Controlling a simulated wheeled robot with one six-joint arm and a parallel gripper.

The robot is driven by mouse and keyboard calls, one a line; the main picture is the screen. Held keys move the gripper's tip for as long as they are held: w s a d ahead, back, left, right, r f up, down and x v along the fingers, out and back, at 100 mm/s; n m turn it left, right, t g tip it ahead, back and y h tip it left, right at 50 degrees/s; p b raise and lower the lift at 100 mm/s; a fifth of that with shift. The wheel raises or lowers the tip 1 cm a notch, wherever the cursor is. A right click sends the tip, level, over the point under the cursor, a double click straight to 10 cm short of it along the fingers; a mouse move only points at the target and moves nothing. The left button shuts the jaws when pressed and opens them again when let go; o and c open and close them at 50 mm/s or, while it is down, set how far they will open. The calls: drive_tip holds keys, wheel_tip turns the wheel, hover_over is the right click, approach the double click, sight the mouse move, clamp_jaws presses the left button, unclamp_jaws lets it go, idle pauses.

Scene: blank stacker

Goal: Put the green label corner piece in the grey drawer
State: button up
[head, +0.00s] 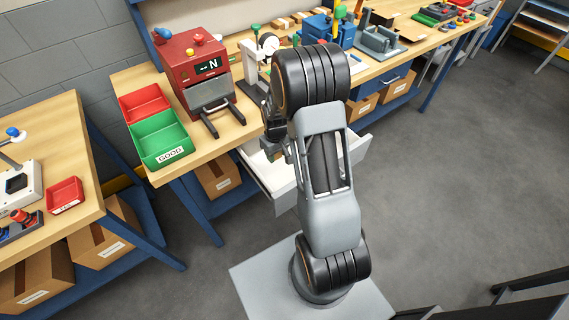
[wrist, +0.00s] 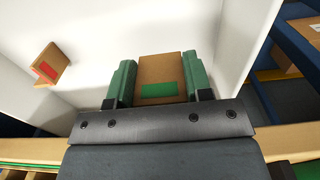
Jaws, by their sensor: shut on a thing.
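The brown corner piece with the green label (wrist: 159,90) is between the two green-padded fingers of my gripper (wrist: 160,78) in the wrist view. My gripper is shut on it. The grey drawer (wrist: 90,22) is open, and its pale inside lies around and beyond the held piece. In the head view the drawer (head: 272,187) sticks out under the bench, with my gripper (head: 272,150) over it, partly hidden by my arm. I cannot tell whether the piece touches the drawer floor.
A brown corner piece with a red label (wrist: 48,66) is in the drawer at left in the wrist view. The bench edge (wrist: 285,135) runs close by my gripper. A green bin (head: 160,139), a red bin (head: 145,102) and a red machine (head: 198,75) stand on the bench.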

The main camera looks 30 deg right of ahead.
sight(277, 171)
drive_tip(key=shift+f, duration=3.55)
drive_tip(key=shift+f, duration=0.1)
drive_tip(key=shift+f, duration=0.15)
drive_tip(key=o, duration=0.9)
